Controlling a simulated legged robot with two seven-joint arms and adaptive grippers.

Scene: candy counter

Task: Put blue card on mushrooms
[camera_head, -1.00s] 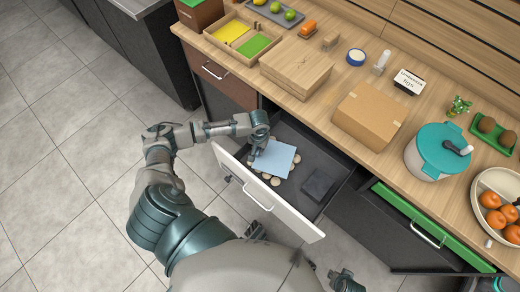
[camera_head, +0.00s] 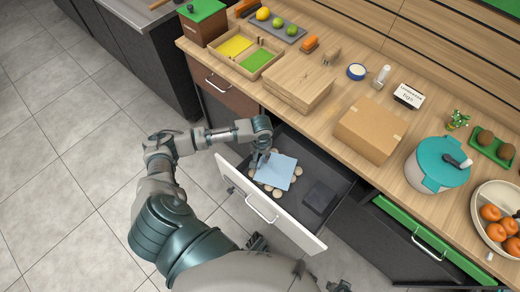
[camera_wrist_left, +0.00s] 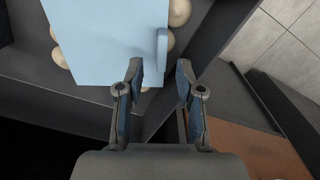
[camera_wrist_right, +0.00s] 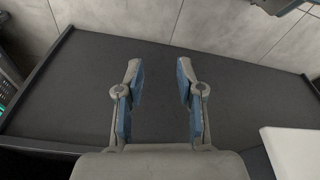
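The light blue card (camera_head: 275,172) lies in the open drawer, on top of several pale round mushrooms (camera_head: 277,193) that peek out around its edges. In the left wrist view the card (camera_wrist_left: 105,40) has a small raised tab (camera_wrist_left: 162,58) near its right edge, and mushrooms (camera_wrist_left: 179,11) show beside it. My left gripper (camera_head: 260,158) is at the card's left edge in the head view. Its fingers (camera_wrist_left: 158,82) are apart with nothing between them, close to the tab. My right gripper (camera_wrist_right: 160,82) is open and empty over a dark flat surface.
The drawer's white front (camera_head: 265,208) stands out from the counter. A dark square item (camera_head: 320,197) lies in the drawer's right part. A cardboard box (camera_head: 370,130), a wooden box (camera_head: 297,82) and a teal-lidded pot (camera_head: 438,160) stand on the counter above. A green-edged drawer (camera_head: 425,235) is at right.

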